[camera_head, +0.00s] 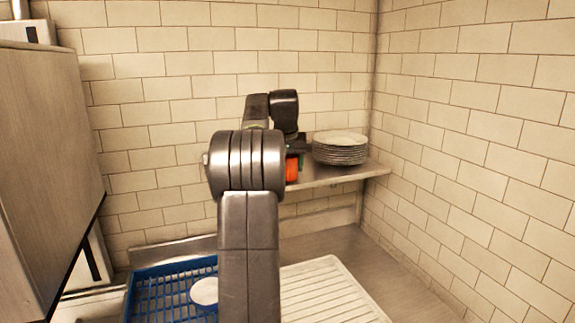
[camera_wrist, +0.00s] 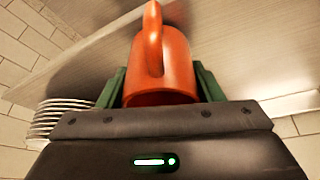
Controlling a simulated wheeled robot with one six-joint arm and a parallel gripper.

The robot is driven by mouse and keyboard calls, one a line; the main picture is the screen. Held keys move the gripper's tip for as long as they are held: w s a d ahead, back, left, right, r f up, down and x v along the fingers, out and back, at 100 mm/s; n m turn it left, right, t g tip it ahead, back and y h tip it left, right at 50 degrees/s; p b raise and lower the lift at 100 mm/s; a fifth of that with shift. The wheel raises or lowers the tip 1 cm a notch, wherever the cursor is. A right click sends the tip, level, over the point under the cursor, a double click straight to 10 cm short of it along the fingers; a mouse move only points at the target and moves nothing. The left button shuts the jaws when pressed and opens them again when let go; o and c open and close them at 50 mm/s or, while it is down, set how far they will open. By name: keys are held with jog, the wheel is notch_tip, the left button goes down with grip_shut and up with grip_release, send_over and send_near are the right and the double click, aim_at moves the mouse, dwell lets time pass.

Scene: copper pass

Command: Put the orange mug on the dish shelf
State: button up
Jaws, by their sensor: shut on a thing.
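The orange mug (camera_head: 292,170) is held in my gripper (camera_head: 297,148), level with the dish shelf (camera_head: 345,177) and left of the plate stack. Part of the mug is hidden behind my arm. In the wrist view the mug (camera_wrist: 178,72) sits between the two green fingers of my gripper (camera_wrist: 160,88), with its handle toward the camera. The shelf's grey surface (camera_wrist: 245,60) fills much of the background there. I cannot tell whether the mug touches the shelf.
A stack of white plates (camera_head: 340,150) stands on the shelf, close right of the mug; it also shows in the wrist view (camera_wrist: 62,118). Below are a blue rack (camera_head: 150,290) holding a pale round item (camera_head: 204,291) and a ribbed white drainboard (camera_head: 325,290). Tiled walls enclose the corner.

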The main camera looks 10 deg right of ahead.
jog(key=shift+f, duration=0.15)
jog(key=o, duration=1.1)
jog(key=v, duration=1.2)
jog(key=shift+s, duration=0.1)
